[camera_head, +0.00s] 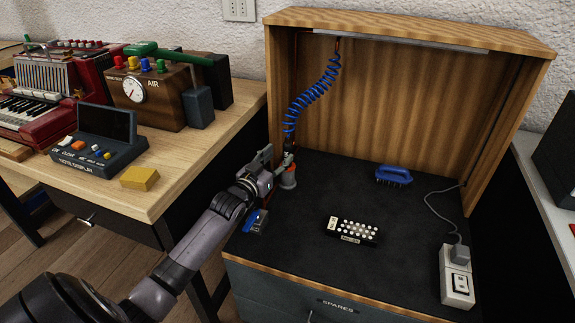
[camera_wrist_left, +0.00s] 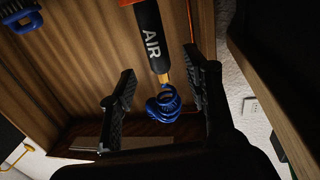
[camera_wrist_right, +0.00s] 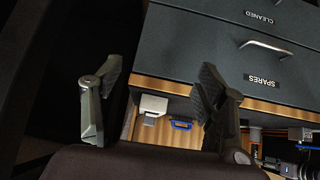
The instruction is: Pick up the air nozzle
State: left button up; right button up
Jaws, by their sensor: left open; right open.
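The air nozzle (camera_head: 289,146) stands upright in a grey and orange holder (camera_head: 288,180) at the left side of the wooden booth, with a blue coiled hose (camera_head: 311,95) running up from it. In the left wrist view the nozzle (camera_wrist_left: 151,38) shows as a black body lettered AIR, with a brass end and the blue coil. My left gripper (camera_head: 277,163) is at the nozzle, partly covering it in the head view. Its open fingers (camera_wrist_left: 164,92) are on either side of the nozzle's line, with gaps visible. My right gripper (camera_wrist_right: 156,92) is open and empty, seen only in its wrist view.
The booth floor holds a blue brush (camera_head: 392,175), a tray of white pieces (camera_head: 351,231), a white power box (camera_head: 456,278) and a small blue-handled item (camera_head: 257,220). The booth's left wall (camera_head: 281,90) is close to the nozzle. The workbench (camera_head: 190,160) on the left is crowded.

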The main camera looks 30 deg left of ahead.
aim_at(285, 149)
pick_arm(q)
jog(key=shift+w, duration=0.6)
jog(key=w+b, duration=0.2)
jog(key=w, duration=0.2)
jog(key=shift+w+a+r, duration=0.1)
jog(key=shift+w+a, duration=0.05)
jog(key=shift+w, duration=0.25)
pick_arm(e)
jog(key=w+a+r+t+y, duration=0.1)
jog(key=w+a+r+t, duration=0.2)
jog(key=w+r+t, duration=0.2)
notch_tip(285, 149, up, 3)
jog(key=shift+w+f+t+y, duration=0.15)
jog(key=shift+w+t+y, duration=0.2)
jog(key=shift+w, duration=0.6)
pick_arm(q)
jog(key=shift+c, duration=0.2)
grip_shut()
